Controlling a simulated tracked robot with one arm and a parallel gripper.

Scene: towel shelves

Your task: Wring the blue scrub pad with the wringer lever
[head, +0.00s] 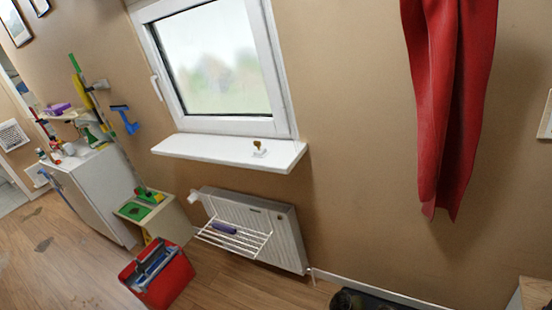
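My gripper is not in view. I cannot make out a blue scrub pad with certainty. A small blue-purple roll-shaped item (225,228) lies on the white wire rack (255,243) at the front of the radiator. A red open box (171,288) on the floor holds long blue and grey items (152,268), too small to name. A cream stand (170,223) with a green top (133,210) is behind the red box. I cannot tell a wringer lever anywhere in this view.
A white radiator (285,235) hangs under the windowsill (225,150). A white cabinet (90,190) with bottles stands at left; a blue tool (126,120) hangs on the wall. A red cloth (455,100) hangs at right. Dark objects sit at the bottom edge. Wooden floor (60,270) is open at lower left.

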